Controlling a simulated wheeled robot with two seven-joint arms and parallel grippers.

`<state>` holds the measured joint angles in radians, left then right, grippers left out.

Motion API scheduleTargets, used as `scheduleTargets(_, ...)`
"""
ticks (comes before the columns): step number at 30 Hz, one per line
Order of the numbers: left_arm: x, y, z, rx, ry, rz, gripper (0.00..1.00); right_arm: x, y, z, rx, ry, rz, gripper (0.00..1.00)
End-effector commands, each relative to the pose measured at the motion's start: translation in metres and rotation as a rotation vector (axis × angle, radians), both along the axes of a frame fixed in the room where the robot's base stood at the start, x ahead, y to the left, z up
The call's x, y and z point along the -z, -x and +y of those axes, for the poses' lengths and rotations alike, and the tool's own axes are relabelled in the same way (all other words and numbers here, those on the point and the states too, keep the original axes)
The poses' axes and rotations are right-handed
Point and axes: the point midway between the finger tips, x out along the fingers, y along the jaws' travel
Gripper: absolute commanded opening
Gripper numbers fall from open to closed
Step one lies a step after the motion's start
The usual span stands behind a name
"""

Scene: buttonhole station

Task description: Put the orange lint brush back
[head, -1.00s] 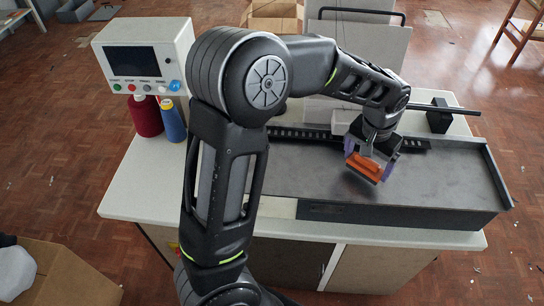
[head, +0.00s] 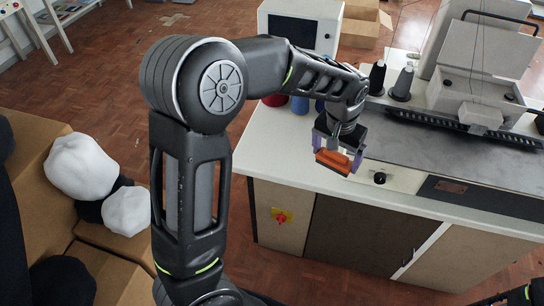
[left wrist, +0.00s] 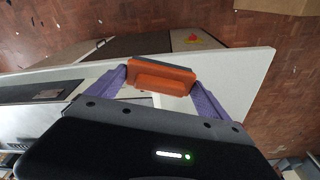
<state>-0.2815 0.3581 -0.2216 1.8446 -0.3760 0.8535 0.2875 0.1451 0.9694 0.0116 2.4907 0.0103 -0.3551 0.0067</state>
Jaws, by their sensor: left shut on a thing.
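The orange lint brush (head: 334,160) is in my left gripper (head: 338,150), between its purple fingers, near the front edge of the white worktop (head: 290,160). In the left wrist view the brush (left wrist: 160,78) lies crosswise between both fingertips, with its orange block towards the camera. My left gripper (left wrist: 163,80) is shut on it. It looks to be held clear of the worktop, but I cannot tell how high.
Brown boxes with white and black balled items (head: 82,165) stand on the floor at the left. The buttonhole machine (head: 470,90) and dark cones (head: 403,84) are on the worktop at the right. A control box (head: 300,28) stands behind my left forearm.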

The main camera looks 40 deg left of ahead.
Motion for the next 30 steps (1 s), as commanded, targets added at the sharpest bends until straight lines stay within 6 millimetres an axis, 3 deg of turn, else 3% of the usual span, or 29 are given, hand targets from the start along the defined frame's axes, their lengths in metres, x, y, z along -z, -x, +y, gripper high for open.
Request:
scheduleTargets(9,0.001,0.0,0.001,-0.002,0.0,0.0,0.46,0.002,-0.001,0.0,0.001,0.0,-0.001,0.17)
scheduleTargets(14,0.016,-0.001,0.014,-0.031,0.001,0.0,0.46,0.019,-0.001,0.0,0.002,0.0,-0.002,0.17)
scheduleTargets(22,0.063,-0.002,0.079,-0.169,0.006,-0.002,0.46,0.088,-0.004,0.0,0.003,-0.004,-0.008,0.17)
scheduleTargets(30,0.075,0.008,0.13,-0.267,0.005,-0.003,0.46,0.131,-0.006,0.001,0.002,-0.007,-0.017,0.17)
